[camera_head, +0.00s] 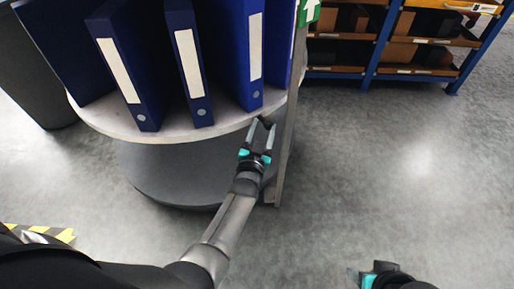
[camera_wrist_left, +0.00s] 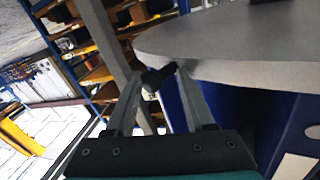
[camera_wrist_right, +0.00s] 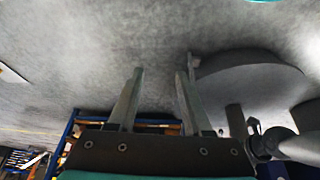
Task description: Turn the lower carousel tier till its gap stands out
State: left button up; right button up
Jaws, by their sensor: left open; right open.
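The carousel's light round tier (camera_head: 170,133) carries several blue binders (camera_head: 190,60) and stands above a wider view of a dark grey disc (camera_head: 160,175). I cannot make out a gap in the tier. My left gripper (camera_head: 262,127) is open at the tier's right front rim. A small dark knob (camera_wrist_left: 157,78) lies between or just behind its fingertips in the left wrist view; I cannot tell whether they touch it. The tier's edge (camera_wrist_left: 220,45) also shows there, turned over. My right gripper (camera_head: 372,274) is open and empty, low and away from the carousel.
A grey upright post (camera_head: 286,150) with a green sign (camera_head: 308,12) stands close right of the left gripper. Blue-framed shelving (camera_head: 375,45) with bins is at the back right. A dark grey bin (camera_head: 35,75) stands at left. The floor on the right is clear.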

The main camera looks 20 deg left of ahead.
pick_arm(q)
jog(key=s+d+p, duration=0.1)
jog(key=s+p, duration=0.5)
jog(key=s, duration=0.9)
jog(key=shift+d+p, duration=0.35)
jog(key=shift+p, duration=0.05)
pick_arm(e)
jog(key=s+f+g, duration=0.1)
jog(key=s+f, duration=0.1)
jog(key=f, duration=0.5)
jog(key=s+d+f+g, duration=0.1)
jog(key=s+f, duration=0.1)
jog(key=f, duration=0.5)
jog(key=shift+s+d+f, duration=0.15)
jog(key=shift+s+d, duration=0.1)
jog(key=shift+s, duration=0.15)
